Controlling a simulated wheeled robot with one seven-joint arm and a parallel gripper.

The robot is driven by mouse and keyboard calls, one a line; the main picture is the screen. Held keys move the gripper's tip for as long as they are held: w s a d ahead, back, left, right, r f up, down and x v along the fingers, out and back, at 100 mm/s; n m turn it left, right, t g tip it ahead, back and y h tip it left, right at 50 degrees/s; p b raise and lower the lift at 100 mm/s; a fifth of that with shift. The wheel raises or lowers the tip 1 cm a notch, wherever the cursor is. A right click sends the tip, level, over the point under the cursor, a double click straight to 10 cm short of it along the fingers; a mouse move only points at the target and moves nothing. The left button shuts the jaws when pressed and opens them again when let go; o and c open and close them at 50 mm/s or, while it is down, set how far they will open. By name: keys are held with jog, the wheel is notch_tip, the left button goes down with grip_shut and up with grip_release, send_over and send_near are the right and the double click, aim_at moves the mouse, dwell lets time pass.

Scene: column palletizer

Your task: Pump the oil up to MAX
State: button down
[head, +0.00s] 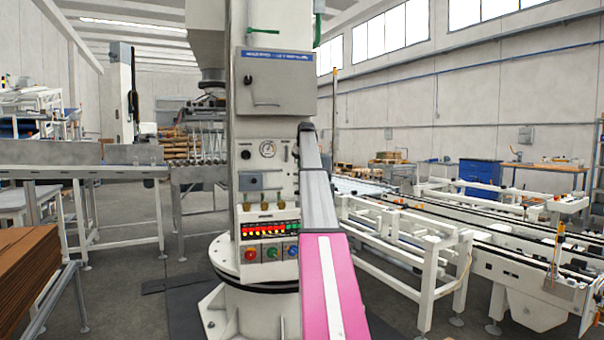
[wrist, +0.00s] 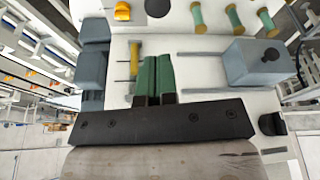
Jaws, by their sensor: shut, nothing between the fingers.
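My gripper (wrist: 153,62) shows in the wrist view with its two green fingers together and nothing between them, in front of the white column panel. Beside the fingers on the left is a narrow upright piece with a yellow strip (wrist: 134,58); I cannot read any mark on it. A blue-grey box (wrist: 258,64) with a black knob is to the right; it also shows in the head view (head: 261,181). In the head view, a round gauge (head: 267,149) sits above the box, with a thin vertical slot (head: 285,150) beside it. My arm hides part of the panel.
Several green and brass fittings (head: 265,207) lie below the box, above a lit display (head: 270,229) and push buttons (head: 272,252). A grey cabinet (head: 275,82) is higher on the column. A white conveyor frame (head: 430,250) stands at the right and brown boards (head: 30,262) at the left.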

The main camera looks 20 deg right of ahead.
aim_at(298, 191)
notch_tip(298, 191, up, 3)
dwell(0.3)
jog(key=x, duration=0.8)
jog(key=s+x, duration=0.1)
jog(key=x, duration=0.3)
jog(key=shift+w+f, duration=0.1)
jog(key=shift+f, duration=0.95)
jog(key=shift+f, duration=1.6)
jog(key=shift+r, duration=0.1)
